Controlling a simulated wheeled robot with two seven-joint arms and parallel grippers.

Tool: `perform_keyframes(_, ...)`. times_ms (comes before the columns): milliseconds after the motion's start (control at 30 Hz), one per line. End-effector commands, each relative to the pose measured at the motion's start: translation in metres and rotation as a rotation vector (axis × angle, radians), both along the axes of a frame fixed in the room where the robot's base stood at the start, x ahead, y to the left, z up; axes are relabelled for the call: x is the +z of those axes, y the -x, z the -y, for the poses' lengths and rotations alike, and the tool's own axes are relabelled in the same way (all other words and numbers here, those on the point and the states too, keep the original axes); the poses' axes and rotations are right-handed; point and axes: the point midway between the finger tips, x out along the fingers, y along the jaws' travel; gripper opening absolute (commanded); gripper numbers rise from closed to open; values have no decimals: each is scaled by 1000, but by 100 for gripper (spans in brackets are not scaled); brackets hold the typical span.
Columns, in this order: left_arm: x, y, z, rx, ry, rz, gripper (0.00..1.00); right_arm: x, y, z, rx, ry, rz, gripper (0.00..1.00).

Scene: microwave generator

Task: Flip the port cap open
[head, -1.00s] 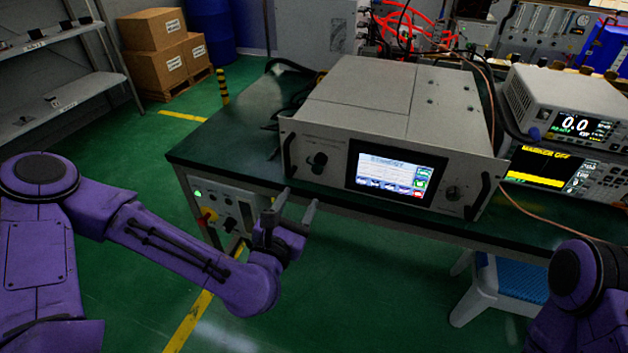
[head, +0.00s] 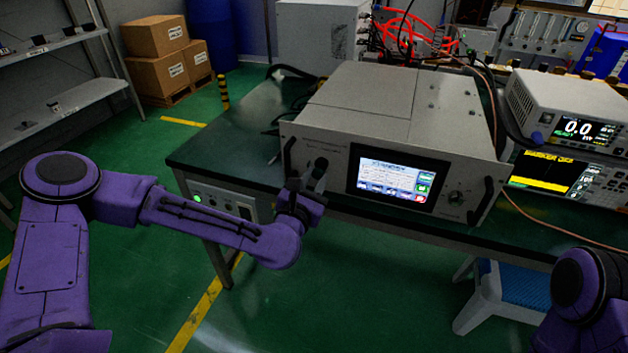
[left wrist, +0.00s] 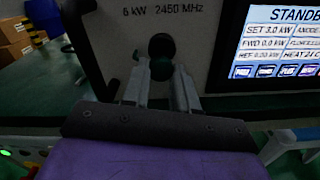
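The port cap (head: 320,164) is a small dark round piece on the left part of the grey generator's front panel (head: 335,150). In the left wrist view the dark cap (left wrist: 161,45) shows just beyond the fingertips, with a dark lower part between them. My left gripper (head: 306,183) is in front of the panel at the cap, its fingers pointing at the panel. In the left wrist view its two fingers (left wrist: 160,75) stand apart, one on each side below the cap. Whether they touch it I cannot tell. My right gripper is out of view.
The generator stands on a dark green bench (head: 220,150). Its lit screen (head: 391,180) is right of the cap, and a black handle (head: 288,157) is to the left. Instruments (head: 575,115) stand at the right. A stool (head: 505,290) is below the bench.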

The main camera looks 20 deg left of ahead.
Motion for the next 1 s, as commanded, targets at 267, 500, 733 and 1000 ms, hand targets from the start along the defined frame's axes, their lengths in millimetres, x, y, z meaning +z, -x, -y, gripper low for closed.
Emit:
perform_keyframes(267, -1, 0, 0, 0, -15, 1, 0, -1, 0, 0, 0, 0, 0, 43)
perform_keyframes(500, -4, 0, -2, 0, -112, 4, 0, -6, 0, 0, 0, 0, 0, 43)
perform_keyframes(733, -9, 0, -6, -1, -299, 11, 0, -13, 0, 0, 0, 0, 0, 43)
perform_keyframes(1000, -13, 0, -13, -1, -556, 19, 0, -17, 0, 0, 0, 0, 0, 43)
